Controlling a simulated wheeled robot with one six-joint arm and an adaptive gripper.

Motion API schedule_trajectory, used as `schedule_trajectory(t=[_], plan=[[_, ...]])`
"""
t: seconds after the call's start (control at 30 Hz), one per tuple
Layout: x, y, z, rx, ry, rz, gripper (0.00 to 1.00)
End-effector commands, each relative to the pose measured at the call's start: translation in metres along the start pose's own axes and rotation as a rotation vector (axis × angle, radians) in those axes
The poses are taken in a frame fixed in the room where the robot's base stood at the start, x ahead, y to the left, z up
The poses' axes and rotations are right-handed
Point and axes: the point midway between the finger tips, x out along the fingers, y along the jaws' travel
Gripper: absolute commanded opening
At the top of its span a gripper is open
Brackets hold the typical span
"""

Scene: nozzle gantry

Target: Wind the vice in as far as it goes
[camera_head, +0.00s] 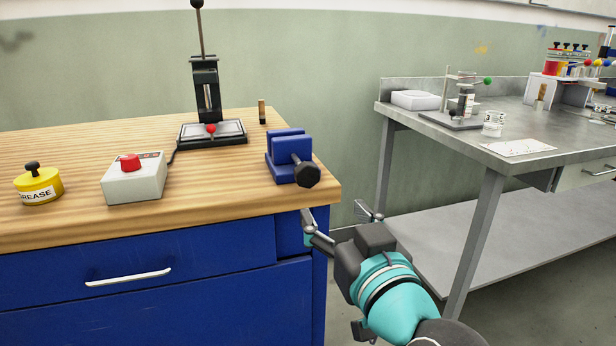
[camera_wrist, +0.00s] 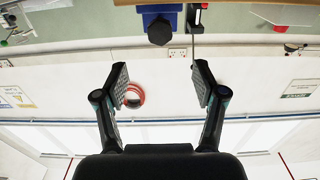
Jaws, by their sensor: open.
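The blue vice (camera_head: 287,152) stands at the right front corner of the wooden workbench (camera_head: 75,150). A black knob (camera_head: 306,174) on a short shaft sticks out of its front. In the wrist view, the vice (camera_wrist: 160,11) shows at the top middle with its black knob (camera_wrist: 160,32) facing the camera. My gripper (camera_head: 341,222) is open and empty, low and to the right of the vice, off the bench's corner. In the wrist view, the two fingers (camera_wrist: 160,85) are spread wide, with the knob beyond and between them. The fingers are apart from the knob.
A press (camera_head: 208,100) with a tall lever stands behind the vice. A white box with a red button (camera_head: 134,178) and a yellow grease tin (camera_head: 38,185) sit to the left. A small upright piece (camera_head: 262,112) stands behind the vice. A metal table (camera_head: 500,140) is on the right, across a gap.

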Motion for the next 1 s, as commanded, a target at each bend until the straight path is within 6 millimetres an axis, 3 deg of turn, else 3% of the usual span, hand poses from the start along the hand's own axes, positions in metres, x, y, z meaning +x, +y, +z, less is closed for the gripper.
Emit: schedule_trajectory(t=[0.37,1.0], plan=[[0.027,0.001,0.001,-0.002,-0.005,0.000,0.70],[0.114,0.001,0.001,0.000,-0.005,0.000,0.70]])
